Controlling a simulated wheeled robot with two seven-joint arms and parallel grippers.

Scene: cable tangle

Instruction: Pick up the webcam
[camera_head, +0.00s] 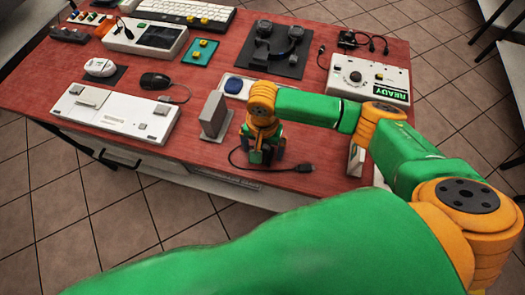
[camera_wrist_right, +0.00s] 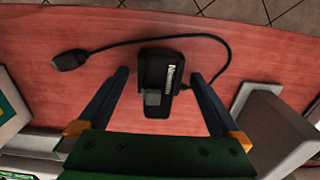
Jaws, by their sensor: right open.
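The webcam (camera_wrist_right: 162,72) is a small black device with a pale label and a grey block on it. In the right wrist view it lies on the red table between the two fingers of my right gripper (camera_wrist_right: 160,78), with a gap on each side. A black cable (camera_wrist_right: 110,46) loops from it to a plug at the left. In the head view my right gripper (camera_head: 262,156) points down near the front edge and mostly hides the webcam; the cable and plug (camera_head: 303,168) show beside it. The gripper is open. My left gripper is not in view.
A grey upright block (camera_head: 213,115) stands just left of the gripper. A white panel (camera_head: 115,112), black mouse (camera_head: 155,80) and white READY box (camera_head: 370,78) lie around. The table's front edge is close.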

